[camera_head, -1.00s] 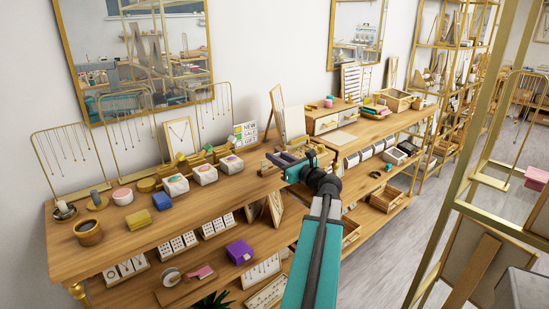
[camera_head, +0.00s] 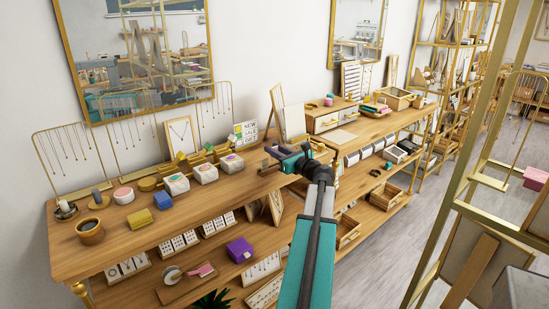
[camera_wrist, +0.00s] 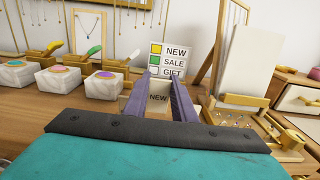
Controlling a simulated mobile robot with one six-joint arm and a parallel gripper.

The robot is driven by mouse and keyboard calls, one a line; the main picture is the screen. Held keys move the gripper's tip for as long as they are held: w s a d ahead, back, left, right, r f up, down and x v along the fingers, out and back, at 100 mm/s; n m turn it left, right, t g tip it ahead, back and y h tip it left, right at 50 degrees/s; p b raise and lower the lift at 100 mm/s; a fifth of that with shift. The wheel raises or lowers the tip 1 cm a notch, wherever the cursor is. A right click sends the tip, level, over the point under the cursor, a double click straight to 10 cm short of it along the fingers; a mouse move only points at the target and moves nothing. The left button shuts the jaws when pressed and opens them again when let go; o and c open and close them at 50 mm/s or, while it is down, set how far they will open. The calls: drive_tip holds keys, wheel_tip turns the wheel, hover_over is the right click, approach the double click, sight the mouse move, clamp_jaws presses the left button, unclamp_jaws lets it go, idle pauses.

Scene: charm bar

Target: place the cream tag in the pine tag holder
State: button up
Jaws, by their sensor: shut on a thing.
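I cannot tell for sure whether this is the cream tag. In the head view my gripper (camera_head: 272,160) is over the right part of the upper shelf, with a brown piece (camera_head: 266,169) at its tips. A wooden tag holder (camera_wrist: 118,67) with a whitish tag (camera_wrist: 133,56) in it stands to the left of the fingers. Other wooden holders carry a green tag (camera_wrist: 96,50) and a yellow tag (camera_wrist: 53,46). Which holder is pine is unclear.
A sign (camera_wrist: 170,60) reading NEW, SALE, GIFT stands behind the fingers. White blocks with coloured tops (camera_wrist: 104,86) stand to the left. A tray of small jewellery (camera_wrist: 235,118) and a blank upright board (camera_wrist: 249,62) stand to the right. The shelf front (camera_head: 140,243) is bare.

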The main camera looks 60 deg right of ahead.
drive_tip(key=shift+w+d, duration=0.2)
drive_tip(key=shift+d, duration=0.15)
drive_tip(key=shift+f+p, duration=0.4)
drive_tip(key=shift+f, duration=1.4)
drive_tip(key=shift+f, duration=0.1)
drive_tip(key=o, duration=0.7)
drive_tip(key=b+v, duration=0.2)
drive_tip(key=v, duration=1)
drive_tip(key=shift+s, duration=0.1)
